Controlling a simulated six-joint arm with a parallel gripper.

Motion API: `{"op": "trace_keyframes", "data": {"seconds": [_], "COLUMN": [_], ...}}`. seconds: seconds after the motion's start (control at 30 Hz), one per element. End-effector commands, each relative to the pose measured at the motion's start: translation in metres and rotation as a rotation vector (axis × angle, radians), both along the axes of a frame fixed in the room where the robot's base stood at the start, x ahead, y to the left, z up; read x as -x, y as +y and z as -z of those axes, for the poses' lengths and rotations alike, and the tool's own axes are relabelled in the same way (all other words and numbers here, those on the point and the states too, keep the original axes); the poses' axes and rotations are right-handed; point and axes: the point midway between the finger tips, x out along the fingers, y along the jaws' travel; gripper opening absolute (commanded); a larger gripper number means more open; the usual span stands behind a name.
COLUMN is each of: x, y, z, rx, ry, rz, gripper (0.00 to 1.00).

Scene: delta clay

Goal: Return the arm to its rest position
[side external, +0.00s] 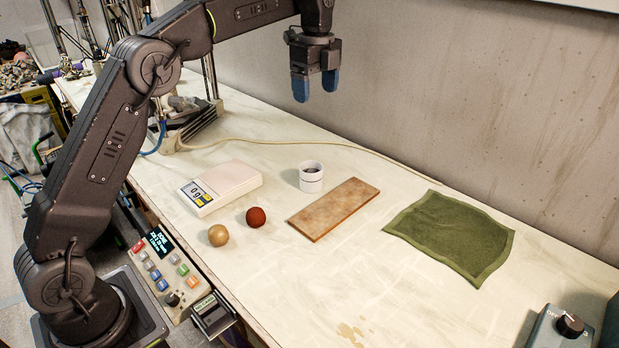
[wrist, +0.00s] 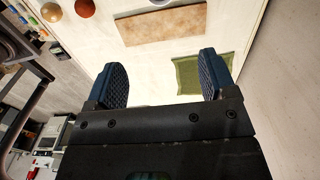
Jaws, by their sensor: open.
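My gripper (side external: 316,86) hangs in the air above the back of the white table, near the wall, with its blue fingers pointing down. It is well above the table and touches nothing. In the wrist view my gripper (wrist: 164,80) shows its two blue fingers wide apart with nothing between them. My arm rises from its base at the left and reaches across over the table.
On the table (side external: 390,290) are a scale (side external: 228,183), a tan ball (side external: 218,235), a red ball (side external: 256,216), a white cup (side external: 311,178), a brown board (side external: 335,207) and a green cloth (side external: 450,235). A control box (side external: 560,328) sits front right. A wall (side external: 480,100) stands behind.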

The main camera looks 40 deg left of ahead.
Motion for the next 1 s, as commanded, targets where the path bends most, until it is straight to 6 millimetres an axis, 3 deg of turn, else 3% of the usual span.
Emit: {"op": "trace_keyframes", "data": {"seconds": [0.23,0.37,0.53,0.7,0.87,1.0], "x": [0.004,0.025,0.078,0.14,0.203,0.256], "y": [-0.001,-0.008,-0.02,-0.032,-0.041,-0.048], "z": [-0.004,-0.021,-0.046,-0.052,-0.04,-0.016], "rx": [-0.001,-0.001,0.017,0.064,0.135,0.215], "ry": [-0.01,-0.047,-0.133,-0.219,-0.289,-0.338], "rz": [-0.024,-0.136,-0.402,-0.68,-0.941,-1.164], "gripper": [0.78,0.78,0.78,0.78,0.78,0.78]}}
